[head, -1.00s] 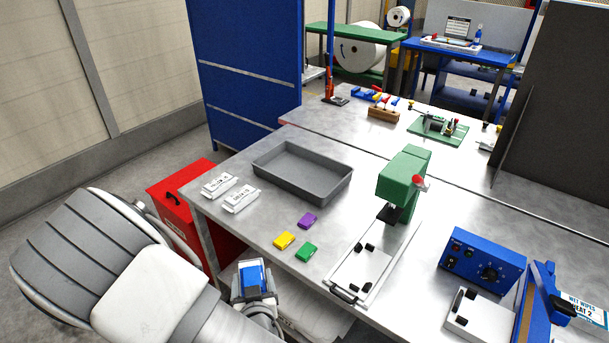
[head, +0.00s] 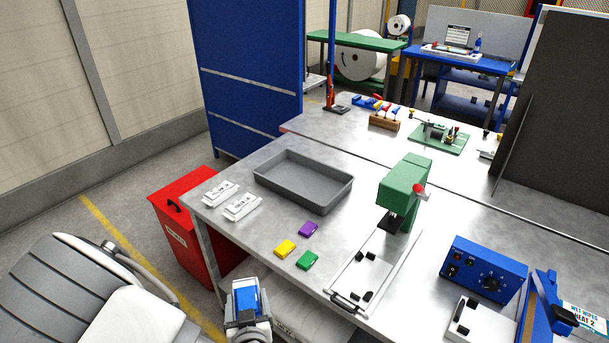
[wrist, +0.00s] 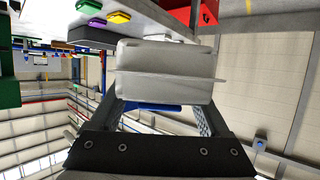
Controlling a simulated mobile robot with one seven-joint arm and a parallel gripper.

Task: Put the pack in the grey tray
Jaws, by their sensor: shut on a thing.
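My gripper (head: 248,316) is low in the head view, in front of the bench's near edge. It is shut on a pack (wrist: 165,68), which fills the space between the fingers in the wrist view. There the pack shows a pale grey-white wrapped side with a raised seam. In the head view the pack (head: 246,295) shows a blue and white face. The grey tray (head: 292,195) sits on the bench beyond the gripper. It is empty, shallow and rectangular, well apart from the pack.
Two white packets (head: 241,207) lie left of the tray. Yellow (head: 285,247), purple (head: 308,229) and green (head: 307,260) blocks lie between tray and near edge. A green press (head: 405,185) stands right of the tray. A red cabinet (head: 188,230) stands left of the bench.

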